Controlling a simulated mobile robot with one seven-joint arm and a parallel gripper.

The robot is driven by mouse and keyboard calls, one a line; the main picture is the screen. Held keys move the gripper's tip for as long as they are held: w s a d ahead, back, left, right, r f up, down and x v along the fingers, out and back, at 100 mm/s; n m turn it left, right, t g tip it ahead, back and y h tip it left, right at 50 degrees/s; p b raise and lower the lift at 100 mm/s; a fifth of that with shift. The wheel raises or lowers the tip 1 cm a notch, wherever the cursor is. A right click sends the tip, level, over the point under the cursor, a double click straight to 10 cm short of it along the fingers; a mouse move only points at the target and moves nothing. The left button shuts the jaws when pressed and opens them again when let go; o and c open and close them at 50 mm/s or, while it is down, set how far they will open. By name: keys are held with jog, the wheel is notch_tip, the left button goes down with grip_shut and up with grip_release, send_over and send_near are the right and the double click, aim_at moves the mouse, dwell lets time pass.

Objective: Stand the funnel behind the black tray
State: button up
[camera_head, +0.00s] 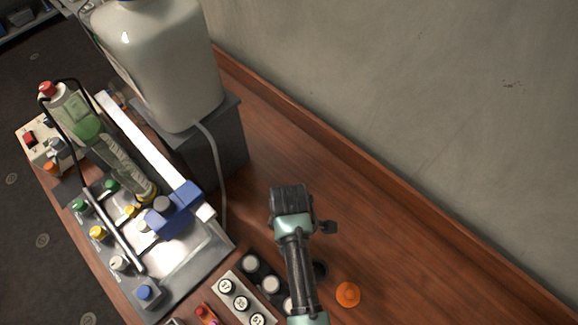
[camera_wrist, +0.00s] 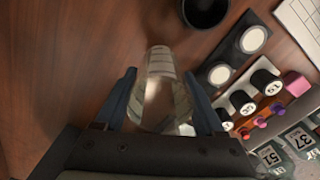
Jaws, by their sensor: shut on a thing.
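My gripper (camera_wrist: 162,100) shows in the wrist view with its two blue-grey fingers closed on a clear, glassy piece, which looks like the funnel (camera_wrist: 160,68). The wood behind it shows through. Its lower end is partly hidden by my gripper. The black tray (camera_wrist: 236,57) looks to be the dark strip with white round lids, right of the held funnel. In the head view my wrist hides the fingers and the funnel; the lidded row runs left of my arm, partly covered by it.
A round black cup (camera_wrist: 205,8) stands above the funnel in the wrist view. A white numbered rack (camera_head: 240,299) and an orange piece (camera_head: 347,294) flank my arm. A large white container (camera_head: 165,65) stands at the back left. Bare wood lies towards the wall.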

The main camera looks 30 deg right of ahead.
jog(key=shift+f, duration=0.9)
jog(key=shift+f, duration=0.1)
jog(key=o, duration=1.3)
jog(key=shift+o, duration=0.2)
notch_tip(320, 180, up, 12)
jog(key=shift+w, duration=0.1)
